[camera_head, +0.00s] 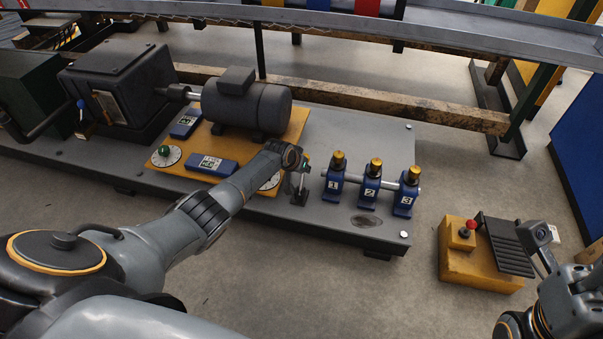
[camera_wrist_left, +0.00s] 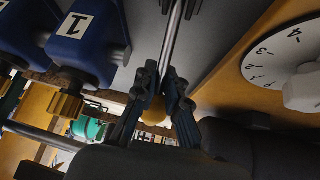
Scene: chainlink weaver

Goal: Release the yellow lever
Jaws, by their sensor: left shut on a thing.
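In the left wrist view, the yellow lever shows as a thin metal rod (camera_wrist_left: 173,40) ending in a round yellow knob (camera_wrist_left: 153,112). My left gripper (camera_wrist_left: 160,100) has its two dark fingers closed on this knob. In the head view, the left gripper (camera_head: 303,166) is above the small dark lever base (camera_head: 299,197), between the white dial and the blue block marked 1.
Blue blocks 1 (camera_head: 332,186), 2 (camera_head: 370,190) and 3 (camera_head: 405,198) with brass caps stand close on the right. A white dial (camera_wrist_left: 285,58) lies close by. A dark motor (camera_head: 245,105) stands behind. A yellow box (camera_head: 470,275) with a red button sits on the floor.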

